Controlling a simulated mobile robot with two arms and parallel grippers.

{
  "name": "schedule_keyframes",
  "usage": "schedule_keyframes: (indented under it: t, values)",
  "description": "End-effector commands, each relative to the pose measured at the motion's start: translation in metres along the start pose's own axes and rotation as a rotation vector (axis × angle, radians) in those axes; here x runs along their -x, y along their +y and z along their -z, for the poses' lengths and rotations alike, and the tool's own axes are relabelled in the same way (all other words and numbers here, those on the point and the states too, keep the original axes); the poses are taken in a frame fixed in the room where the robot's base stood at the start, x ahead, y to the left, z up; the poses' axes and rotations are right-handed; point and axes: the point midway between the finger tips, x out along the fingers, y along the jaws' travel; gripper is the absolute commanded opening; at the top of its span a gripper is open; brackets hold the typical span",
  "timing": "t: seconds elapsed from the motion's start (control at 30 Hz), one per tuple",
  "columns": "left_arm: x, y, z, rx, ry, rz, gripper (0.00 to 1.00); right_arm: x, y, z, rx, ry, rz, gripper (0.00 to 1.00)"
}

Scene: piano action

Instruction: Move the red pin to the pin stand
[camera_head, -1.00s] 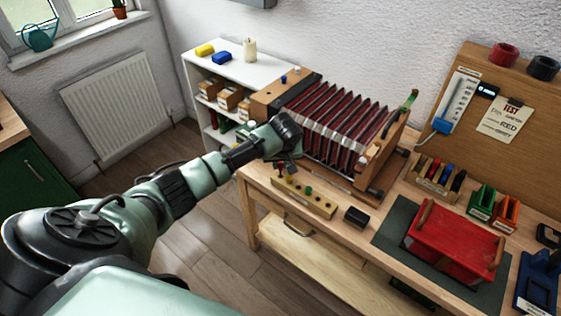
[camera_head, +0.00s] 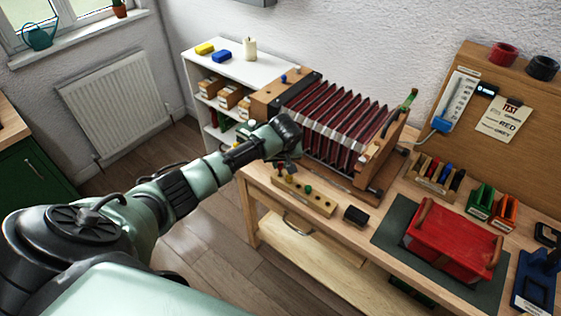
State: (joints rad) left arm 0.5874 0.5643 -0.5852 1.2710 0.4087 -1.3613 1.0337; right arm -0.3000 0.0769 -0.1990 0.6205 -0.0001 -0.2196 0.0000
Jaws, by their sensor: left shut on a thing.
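The pin stand (camera_head: 318,204) is a light wooden block with a row of dark holes near the table's front left edge. A green pin (camera_head: 308,189) stands in it. My left gripper (camera_head: 285,166) is shut on the red pin, over the stand's left end. The pin is small and mostly hidden by the fingers, so I cannot tell whether its tip touches the stand. My right gripper is out of view.
The accordion (camera_head: 340,130) with dark red bellows stands just behind the gripper. A small black block (camera_head: 356,215) lies right of the stand. A red box (camera_head: 452,245) sits on a dark mat (camera_head: 395,222) further right.

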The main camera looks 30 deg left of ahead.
Motion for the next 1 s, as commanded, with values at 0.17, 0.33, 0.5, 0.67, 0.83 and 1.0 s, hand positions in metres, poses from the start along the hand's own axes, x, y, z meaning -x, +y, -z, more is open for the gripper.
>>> schedule_keyframes:
  t: [0.17,0.33,0.5,0.67,0.83,1.0]
  values:
    - [-0.0002,0.0002,-0.0002,0.000,0.000,0.000,0.00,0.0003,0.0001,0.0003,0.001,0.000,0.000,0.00]
    - [-0.0001,0.0003,-0.0001,0.001,0.000,-0.001,0.00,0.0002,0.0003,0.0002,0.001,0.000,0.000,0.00]
    - [0.0002,0.0003,0.0000,0.001,0.000,-0.001,0.00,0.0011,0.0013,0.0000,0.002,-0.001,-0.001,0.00]
    - [0.0008,0.0007,-0.0001,0.001,-0.001,-0.001,0.00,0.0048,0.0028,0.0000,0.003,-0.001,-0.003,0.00]
    - [0.0003,0.0008,0.0000,0.001,0.000,-0.002,0.00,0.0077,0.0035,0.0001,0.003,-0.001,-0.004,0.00]
    - [-0.0006,0.0006,-0.0002,0.001,0.000,-0.001,0.00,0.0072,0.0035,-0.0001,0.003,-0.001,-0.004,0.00]
